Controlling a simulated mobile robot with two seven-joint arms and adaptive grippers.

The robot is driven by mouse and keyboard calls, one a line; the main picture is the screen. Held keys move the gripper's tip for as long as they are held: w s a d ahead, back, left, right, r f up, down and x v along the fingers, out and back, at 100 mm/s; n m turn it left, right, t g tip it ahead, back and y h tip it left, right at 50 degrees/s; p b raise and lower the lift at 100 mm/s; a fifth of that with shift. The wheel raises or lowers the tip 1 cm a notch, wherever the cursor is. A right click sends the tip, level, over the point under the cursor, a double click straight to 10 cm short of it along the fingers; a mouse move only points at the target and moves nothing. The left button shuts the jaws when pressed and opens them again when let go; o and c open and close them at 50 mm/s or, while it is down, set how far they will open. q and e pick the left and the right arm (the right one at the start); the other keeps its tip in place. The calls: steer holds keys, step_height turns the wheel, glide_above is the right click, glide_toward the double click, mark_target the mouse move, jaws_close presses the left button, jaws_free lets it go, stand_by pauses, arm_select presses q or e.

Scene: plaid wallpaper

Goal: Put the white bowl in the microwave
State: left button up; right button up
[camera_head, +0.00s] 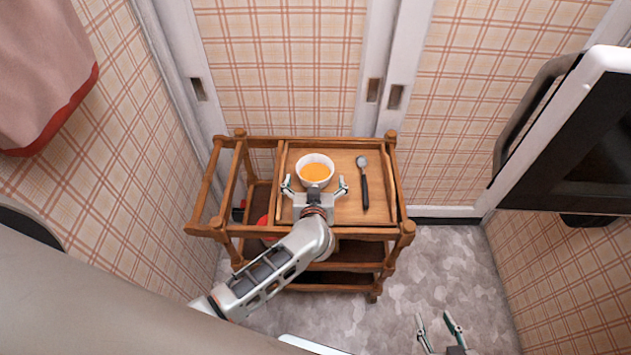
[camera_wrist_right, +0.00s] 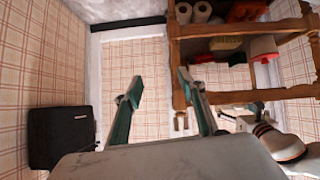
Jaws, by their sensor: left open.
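The white bowl (camera_head: 301,162) holds something orange and stands upright on the wooden tray (camera_head: 345,212) on top of the cart. My left gripper (camera_head: 314,184) is open, with its fingertips spread on either side of the bowl's near edge; I cannot tell whether they touch it. My right gripper (camera_head: 438,326) is low, in front of the cart to the right, open and empty. Its spread fingers also show in the right wrist view (camera_wrist_right: 160,84). A white and black appliance with a handle, apparently the microwave (camera_head: 578,128), is at the right edge; its inside is not clearly visible.
A spoon (camera_head: 364,182) with a black handle lies right of the bowl. The brown wooden cart (camera_head: 397,230) has rails and lower shelves with several items. A pink cloth (camera_head: 45,70) hangs at upper left. Grey floor (camera_head: 450,270) right of the cart is clear.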

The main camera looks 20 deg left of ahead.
arm_select(q)
steer(key=shift+w+f, duration=0.15)
steer(key=shift+w, duration=0.15)
steer(key=shift+a, duration=0.1)
steer(key=c, duration=1.5)
steer(key=shift+w, duration=0.1)
arm_select(e)
steer(key=shift+w+r, duration=0.3)
steer(key=shift+w, duration=0.05)
arm_select(q)
steer(key=shift+r, duration=0.3)
arm_select(e)
steer(key=shift+r, duration=0.1)
arm_select(q)
steer(key=shift+r+p, duration=0.55)
steer(key=shift+r, duration=0.6)
steer(key=shift+r+p, duration=3)
steer(key=shift+r, duration=5.65)
arm_select(e)
step_height(320, 180, up, 8)
steer(key=shift+w+f, duration=0.25)
steer(key=shift+w, duration=0.15)
